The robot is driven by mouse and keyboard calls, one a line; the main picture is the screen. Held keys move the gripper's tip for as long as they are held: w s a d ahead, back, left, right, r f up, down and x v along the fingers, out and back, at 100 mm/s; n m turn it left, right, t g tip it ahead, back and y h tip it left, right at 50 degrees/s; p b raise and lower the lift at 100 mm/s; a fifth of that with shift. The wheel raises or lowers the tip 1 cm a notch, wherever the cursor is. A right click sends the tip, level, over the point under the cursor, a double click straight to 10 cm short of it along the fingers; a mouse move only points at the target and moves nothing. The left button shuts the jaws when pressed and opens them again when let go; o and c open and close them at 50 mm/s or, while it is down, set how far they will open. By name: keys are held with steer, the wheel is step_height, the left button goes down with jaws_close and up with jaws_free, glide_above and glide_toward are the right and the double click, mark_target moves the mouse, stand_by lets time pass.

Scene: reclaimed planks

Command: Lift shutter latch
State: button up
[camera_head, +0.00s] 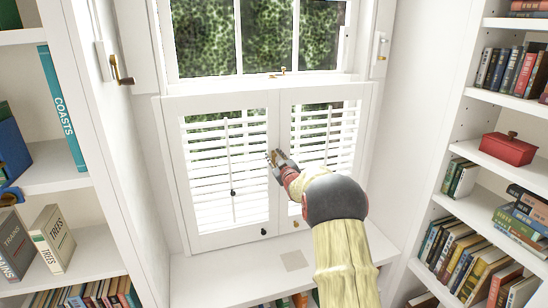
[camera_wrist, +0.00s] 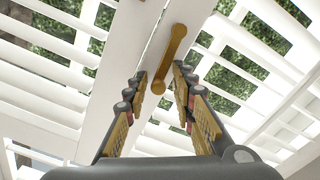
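The white louvred shutters stand shut across the lower window, a left panel (camera_head: 225,165) and a right panel (camera_head: 325,140) meeting at a middle stile. In the wrist view, a brass latch bar (camera_wrist: 170,58) lies slanted along the stile, its rounded lower end between my fingers. My gripper (camera_head: 277,158) is at the stile where the panels meet and hides the latch in the head view. In the wrist view my gripper (camera_wrist: 160,80) is open, one finger on each side of the latch's lower end, with gaps showing. Whether a fingertip touches the stile I cannot tell.
Bookcases with books and a red box (camera_head: 508,149) flank the window. A brass fitting (camera_head: 283,71) sits on the sill above the shutters. A brass handle (camera_head: 120,72) sticks out at the left. The white ledge (camera_head: 215,280) below is mostly clear. Small knobs sit low on the panels.

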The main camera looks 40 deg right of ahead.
steer(key=shift+o, duration=0.4)
steer(key=shift+w+a+r, duration=0.1)
steer(key=shift+a+r, duration=0.05)
steer(key=shift+a, duration=0.1)
steer(key=shift+s+a, duration=0.2)
steer(key=shift+s, duration=0.15)
steer(key=v, duration=1.1)
steer(key=shift+s, duration=0.1)
